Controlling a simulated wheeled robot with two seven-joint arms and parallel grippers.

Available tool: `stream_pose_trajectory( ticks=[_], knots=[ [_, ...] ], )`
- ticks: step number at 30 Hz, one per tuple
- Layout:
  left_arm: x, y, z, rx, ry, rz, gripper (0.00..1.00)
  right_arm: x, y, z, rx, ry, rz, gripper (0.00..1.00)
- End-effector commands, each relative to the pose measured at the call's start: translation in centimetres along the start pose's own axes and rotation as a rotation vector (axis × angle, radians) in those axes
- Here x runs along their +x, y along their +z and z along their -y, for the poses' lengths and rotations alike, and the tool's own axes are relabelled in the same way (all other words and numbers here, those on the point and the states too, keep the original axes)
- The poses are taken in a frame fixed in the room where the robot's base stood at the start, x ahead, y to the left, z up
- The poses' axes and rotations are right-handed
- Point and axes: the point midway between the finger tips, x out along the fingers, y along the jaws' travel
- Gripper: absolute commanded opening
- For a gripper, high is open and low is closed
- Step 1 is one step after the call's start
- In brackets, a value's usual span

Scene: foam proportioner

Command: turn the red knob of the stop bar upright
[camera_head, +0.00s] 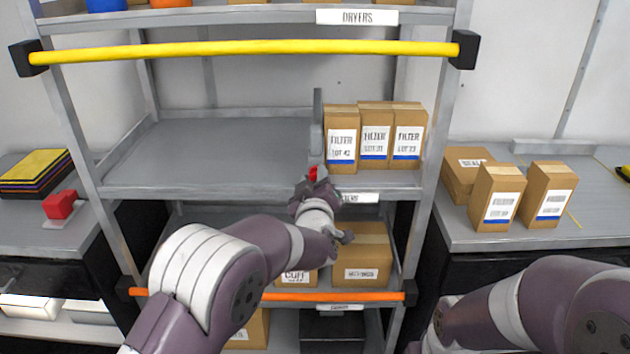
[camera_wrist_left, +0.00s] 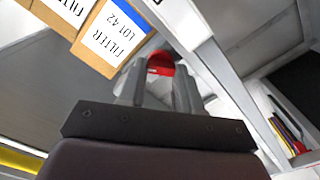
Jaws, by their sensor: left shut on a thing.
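The red knob (camera_head: 314,173) sits at the front edge of the middle shelf, left of the filter boxes. A narrow grey upright piece (camera_head: 317,120) rises directly above it; I cannot tell for sure whether it is the stop bar. My left gripper (camera_head: 315,182) reaches up to the knob from below and is shut on it, covering part of it. In the left wrist view, the red knob (camera_wrist_left: 160,64) shows between the two grey fingers (camera_wrist_left: 158,85). My right arm shows at the lower right, but its gripper is out of view.
Filter boxes (camera_head: 375,135) stand just right of the knob. A yellow bar (camera_head: 250,48) crosses the rack above, and an orange bar (camera_head: 270,296) crosses below. Cartons (camera_head: 362,258) fill the lower shelf. The middle shelf's left side (camera_head: 200,155) is clear.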

Motion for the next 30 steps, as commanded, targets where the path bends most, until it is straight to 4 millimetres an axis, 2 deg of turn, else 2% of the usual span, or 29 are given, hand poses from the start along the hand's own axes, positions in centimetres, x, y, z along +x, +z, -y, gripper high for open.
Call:
stream_pose_trajectory(
  ticks=[1, 2, 3, 4, 17, 20, 23, 28, 29, 30],
  knots=[
    [0.0, 0.1, 0.1, 0.001, -0.001, 0.002, 0.04, 0.0, 0.0, 0.0, 0.000, 0.000, 0.000, 0.43],
    [0.0, 0.1, 0.1, 0.001, -0.001, 0.002, 0.44, 0.0, 0.0, 0.0, 0.000, 0.000, 0.000, 0.43],
    [0.0, 0.1, 0.1, 0.001, -0.001, 0.002, 0.57, 0.0, 0.0, 0.0, 0.000, 0.000, 0.000, 0.43],
    [0.0, 0.1, 0.1, 0.001, -0.001, 0.002, 0.60, 0.0, 0.0, 0.0, 0.000, 0.000, 0.000, 0.43],
    [0.0, 0.0, 0.0, 0.010, -0.002, 0.003, 0.60, -0.3, 0.0, 0.0, 0.000, 0.000, 0.000, 0.43],
    [0.0, -0.3, -0.3, 0.075, -0.004, 0.006, 0.60, -1.7, -0.2, 0.0, 0.000, 0.000, 0.000, 0.43],
    [0.0, -0.8, -0.7, 0.221, -0.004, 0.007, 0.60, -4.4, -0.5, 0.0, 0.000, 0.000, 0.000, 0.43],
    [0.0, -1.1, -1.0, 0.583, -0.002, 0.007, 0.60, -9.3, -1.1, 0.0, 0.000, 0.000, 0.000, 0.43],
    [-0.1, -0.9, -1.0, 0.643, -0.001, 0.006, 0.60, -9.8, -1.2, 0.0, 0.000, 0.000, -0.001, 0.43],
    [-1.5, 0.2, -0.2, 0.631, 0.001, 0.004, 0.60, -7.9, -1.0, 0.0, 0.000, 0.000, -0.003, 0.43]
  ],
)
